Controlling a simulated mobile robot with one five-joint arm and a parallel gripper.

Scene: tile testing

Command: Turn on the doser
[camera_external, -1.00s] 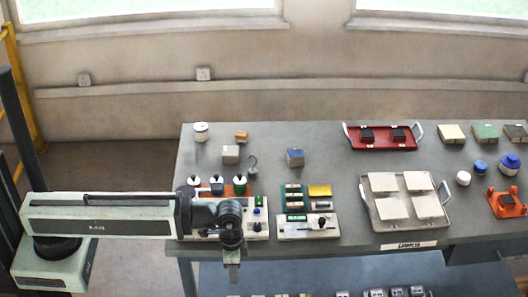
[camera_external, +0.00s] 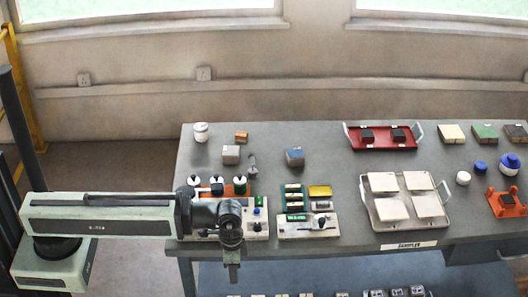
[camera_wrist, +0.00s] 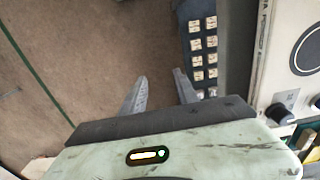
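Two white control boxes stand side by side at the table's front edge; I cannot tell which is the doser. The left box (camera_external: 258,234) has a blue and a green control and a black knob, and my arm hides part of it. The right box (camera_external: 295,232) has a green display and a black-knobbed control. My gripper (camera_external: 234,273) points down just in front of the table edge, by the left box. In the wrist view my gripper (camera_wrist: 160,76) is open and empty, over the floor. A white panel with a black knob (camera_wrist: 280,113) lies to its right.
A tray of pale tiles (camera_external: 373,220) lies to the right, and a red tray (camera_external: 380,146) at the back. A lower shelf (camera_external: 270,275) holds small tiles. Floor is clear below the gripper.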

